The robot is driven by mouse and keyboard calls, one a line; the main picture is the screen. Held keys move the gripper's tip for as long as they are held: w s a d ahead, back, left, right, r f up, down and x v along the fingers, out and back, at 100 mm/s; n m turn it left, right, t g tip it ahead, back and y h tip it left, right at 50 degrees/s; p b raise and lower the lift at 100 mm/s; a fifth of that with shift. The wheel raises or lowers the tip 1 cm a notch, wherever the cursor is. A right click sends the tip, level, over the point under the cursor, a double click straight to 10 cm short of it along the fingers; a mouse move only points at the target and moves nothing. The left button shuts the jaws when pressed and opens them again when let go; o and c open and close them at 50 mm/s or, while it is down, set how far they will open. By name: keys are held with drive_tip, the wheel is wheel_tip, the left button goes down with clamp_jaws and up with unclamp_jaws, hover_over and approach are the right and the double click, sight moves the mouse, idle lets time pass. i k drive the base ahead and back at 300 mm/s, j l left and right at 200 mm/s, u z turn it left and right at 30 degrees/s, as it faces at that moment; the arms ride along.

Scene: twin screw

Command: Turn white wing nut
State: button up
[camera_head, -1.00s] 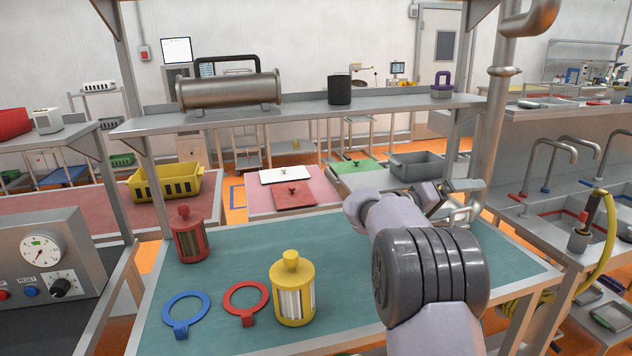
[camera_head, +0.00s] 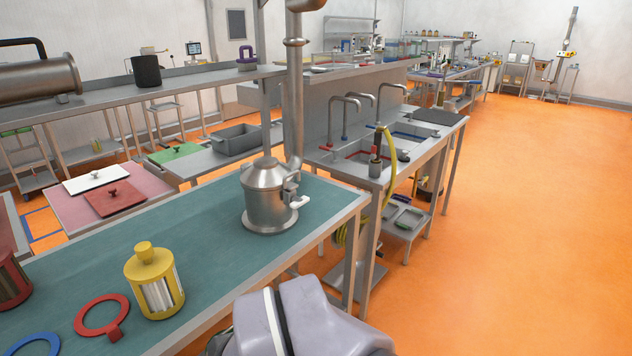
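A steel vessel (camera_head: 268,208) with a domed lid stands upright near the right end of the green-topped table (camera_head: 215,265). A small white part (camera_head: 299,202), which looks like the white wing nut, sticks out from the clamp on the vessel's right side. It is too small to tell how it is turned. My arm shows at the bottom middle of the head view, in front of the table's edge. My gripper is out of view, so its fingers and anything in them cannot be seen.
A yellow canister (camera_head: 154,282), a red ring (camera_head: 101,316) and a blue ring (camera_head: 33,346) are on the table's left part. A vertical steel pipe (camera_head: 295,90) rises just behind the vessel. A sink bench (camera_head: 420,140) stands to the right, with open orange floor beyond.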

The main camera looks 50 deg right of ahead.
sight(298, 201)
drive_tip(key=k+j+z, duration=0.15)
drive_tip(key=z, duration=1.05)
drive_tip(key=i+z, duration=0.4)
drive_tip(key=i, duration=0.55)
